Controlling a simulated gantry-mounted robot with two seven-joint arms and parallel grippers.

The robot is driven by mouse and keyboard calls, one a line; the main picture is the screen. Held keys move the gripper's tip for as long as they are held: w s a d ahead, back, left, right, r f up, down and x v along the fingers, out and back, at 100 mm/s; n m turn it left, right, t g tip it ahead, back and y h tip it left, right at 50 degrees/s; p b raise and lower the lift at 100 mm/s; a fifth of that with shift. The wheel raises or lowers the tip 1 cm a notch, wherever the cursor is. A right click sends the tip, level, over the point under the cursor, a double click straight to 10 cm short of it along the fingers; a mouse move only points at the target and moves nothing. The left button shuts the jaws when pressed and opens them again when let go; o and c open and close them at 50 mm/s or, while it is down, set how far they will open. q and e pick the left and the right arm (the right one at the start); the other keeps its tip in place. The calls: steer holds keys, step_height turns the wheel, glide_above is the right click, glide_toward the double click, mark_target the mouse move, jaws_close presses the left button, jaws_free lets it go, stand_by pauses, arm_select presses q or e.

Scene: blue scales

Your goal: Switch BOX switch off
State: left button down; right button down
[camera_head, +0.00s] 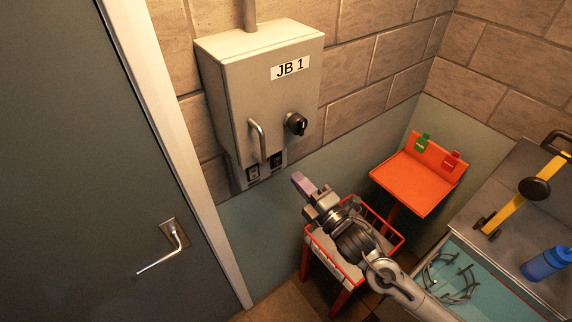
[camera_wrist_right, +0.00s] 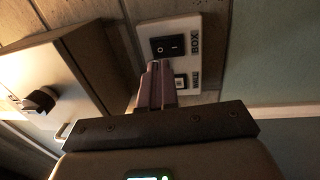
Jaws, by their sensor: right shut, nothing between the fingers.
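The BOX switch (camera_wrist_right: 167,46) is a black rocker marked O and I on a white plate (camera_wrist_right: 192,24), with the label BOX beside it. A second switch (camera_wrist_right: 181,82) sits on the same plate, partly behind my fingers. In the head view the pair of switches shows small under the grey JB 1 box (camera_head: 240,85). My right gripper (camera_head: 298,180) is shut and empty, below and right of the switches. In the right wrist view its purple fingertips (camera_wrist_right: 155,66) overlap the lower edge of the BOX switch; contact cannot be told. Its rocker position is unclear.
The box has a bar handle (camera_head: 258,141) and a black knob (camera_head: 296,124). A grey door (camera_head: 80,170) is at left. A red-rimmed basket stand (camera_head: 392,229) is under my right arm. An orange stand (camera_head: 412,182) and a bench with a blue bottle (camera_head: 545,263) are at right.

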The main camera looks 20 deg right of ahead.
mark_target(279, 158)
steer(key=shift+x, duration=3.1)
